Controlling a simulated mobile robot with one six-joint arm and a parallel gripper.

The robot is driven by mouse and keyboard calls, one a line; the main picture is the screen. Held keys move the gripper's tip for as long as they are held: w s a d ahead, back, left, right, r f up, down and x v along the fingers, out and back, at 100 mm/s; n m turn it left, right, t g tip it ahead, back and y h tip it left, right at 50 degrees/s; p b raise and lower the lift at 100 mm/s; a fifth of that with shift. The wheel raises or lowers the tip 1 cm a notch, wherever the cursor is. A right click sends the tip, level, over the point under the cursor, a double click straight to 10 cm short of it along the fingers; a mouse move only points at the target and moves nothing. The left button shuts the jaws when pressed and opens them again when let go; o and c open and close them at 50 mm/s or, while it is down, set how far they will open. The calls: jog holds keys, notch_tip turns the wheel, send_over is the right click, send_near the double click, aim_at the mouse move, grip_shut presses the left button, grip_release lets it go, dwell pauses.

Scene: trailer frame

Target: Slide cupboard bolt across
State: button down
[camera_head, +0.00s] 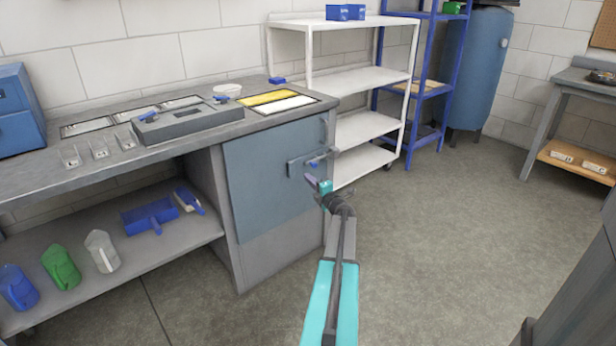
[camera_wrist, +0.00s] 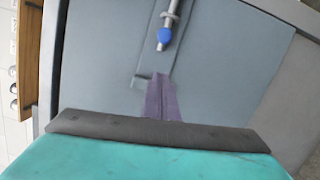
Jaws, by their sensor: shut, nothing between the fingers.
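The blue-grey cupboard door (camera_head: 262,190) is closed under the right end of the bench. Its bolt (camera_head: 316,163) has a blue knob and sits on a plate near the door's right edge. In the wrist view the bolt is a metal rod with a blue knob (camera_wrist: 165,36), ahead of my fingers. My gripper (camera_head: 311,180) is in front of the door, just below the bolt in the head view. In the wrist view its purple fingers (camera_wrist: 161,98) are together and empty. They look apart from the knob, though the depth gap is hard to judge.
The grey bench top (camera_head: 60,175) carries trays and small containers. Jugs and a blue dustpan (camera_head: 150,215) stand on the open lower shelf left of the door. A white shelf rack (camera_head: 365,127) stands behind right. The floor (camera_head: 450,250) to the right is clear.

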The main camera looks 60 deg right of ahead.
jog(key=v, duration=0.7)
jog(key=shift+p, duration=0.35)
jog(key=shift+a, duration=0.1)
jog(key=w+a+f+m+g+p, duration=0.5)
jog(key=w+a+f+m, duration=0.3)
jog(key=w+a, duration=0.5)
jog(key=a+f+m+g+y+p, duration=0.15)
jog(key=a+f, duration=0.25)
jog(key=a, duration=0.4)
jog(key=s+a+f+m+g+p, duration=0.15)
jog(key=a+f, duration=0.25)
jog(key=a, duration=0.4)
jog(key=a+f+m+g+y+p, duration=0.1)
jog(key=a+f+g+p, duration=0.2)
jog(key=a, duration=0.5)
jog(key=s+a+f+m+g+y+p, duration=0.1)
jog(key=s+a+f, duration=0.2)
jog(key=a, duration=0.4)
jog(key=s+a+f+g+y+p, duration=0.1)
jog(key=s+a+f+y, duration=0.1)
jog(key=a, duration=0.5)
jog(key=s+a+r+g+y+p, duration=0.1)
jog(key=s+a+g, duration=0.3)
jog(key=s+a, duration=0.8)
jog(key=s+a+r+m+g+y+p, duration=0.1)
jog(key=s+a+g+p, duration=0.3)
jog(key=s+a, duration=0.8)
jog(key=shift+s+a+r+y, duration=0.15)
jog(key=shift+a+r+y, duration=0.55)
jog(key=shift+a, duration=0.25)
